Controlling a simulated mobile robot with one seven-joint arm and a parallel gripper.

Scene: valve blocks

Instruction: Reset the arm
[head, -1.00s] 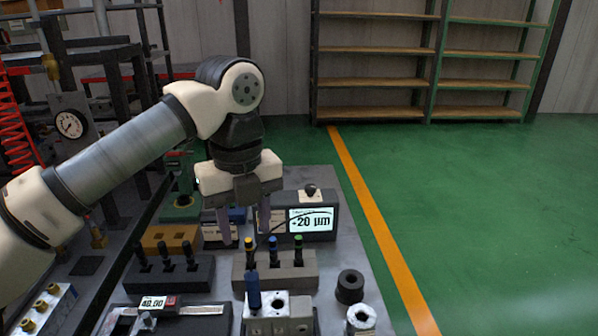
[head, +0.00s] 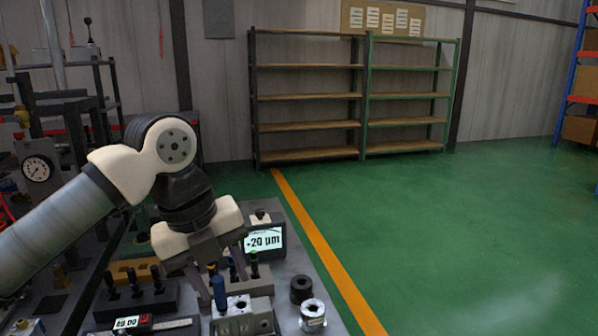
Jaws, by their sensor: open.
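My gripper (head: 222,275) hangs from my arm over the grey bench top at the lower left of the head view. Its jaws are apart and point down, with no object seen held between them. A blue-handled plug (head: 218,289) shows upright near the fingers, by the grey valve block (head: 243,322). I cannot tell whether a finger touches it. The gripper partly hides the grey holder (head: 257,287) with dark plugs behind the block.
Two ring parts, one dark (head: 301,289) and one silver (head: 313,315), stand at the right. A black plug rack (head: 137,299) and a caliper (head: 130,323) lie left. Green floor (head: 450,230) is clear.

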